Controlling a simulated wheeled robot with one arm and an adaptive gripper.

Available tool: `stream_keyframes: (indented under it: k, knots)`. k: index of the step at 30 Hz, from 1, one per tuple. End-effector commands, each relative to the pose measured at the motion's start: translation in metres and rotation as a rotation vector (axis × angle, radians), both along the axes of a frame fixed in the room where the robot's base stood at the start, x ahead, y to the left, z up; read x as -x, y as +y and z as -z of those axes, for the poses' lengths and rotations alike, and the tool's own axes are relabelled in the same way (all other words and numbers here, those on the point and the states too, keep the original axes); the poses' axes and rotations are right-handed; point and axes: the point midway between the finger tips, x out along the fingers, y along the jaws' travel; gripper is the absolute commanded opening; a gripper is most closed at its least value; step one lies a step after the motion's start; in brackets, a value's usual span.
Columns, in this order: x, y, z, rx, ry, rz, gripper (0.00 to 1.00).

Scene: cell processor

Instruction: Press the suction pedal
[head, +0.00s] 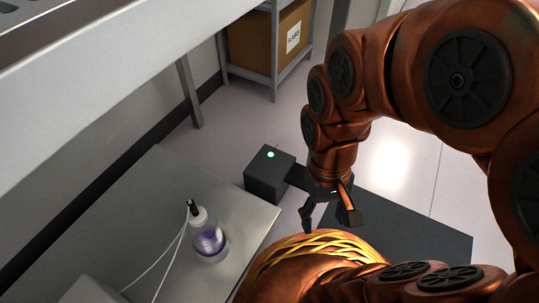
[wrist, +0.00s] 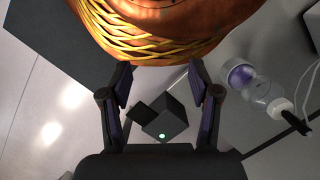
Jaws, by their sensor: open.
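The suction pedal (head: 262,182) is a black box on the floor with a lit green light on top. A flat dark piece, likely its foot plate, sticks out on the right and is partly hidden behind my gripper in the head view. In the wrist view the pedal (wrist: 172,116) shows between and beyond my fingers, with its green light toward the bottom. My gripper (head: 328,217) points down with fingers apart and empty. It appears above and right of the box in the head view, not visibly touching it. Both fingers (wrist: 158,78) show spread in the wrist view.
A grey table (head: 150,205) at left carries a bottle with purple liquid (head: 208,238) and thin tubes. A dark mat (head: 425,232) lies on the floor at right. A shelf with a cardboard box (head: 265,42) stands at the back. My orange body fills the lower middle.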

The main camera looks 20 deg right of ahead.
Motion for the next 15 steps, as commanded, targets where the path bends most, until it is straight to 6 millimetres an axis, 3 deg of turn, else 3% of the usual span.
stream_keyframes:
  k: [8,15]
  knots:
    - [0.000,0.001,-0.019,-0.004,0.001,-0.005,0.32]
    - [0.002,0.005,-0.073,-0.021,0.005,-0.022,0.07]
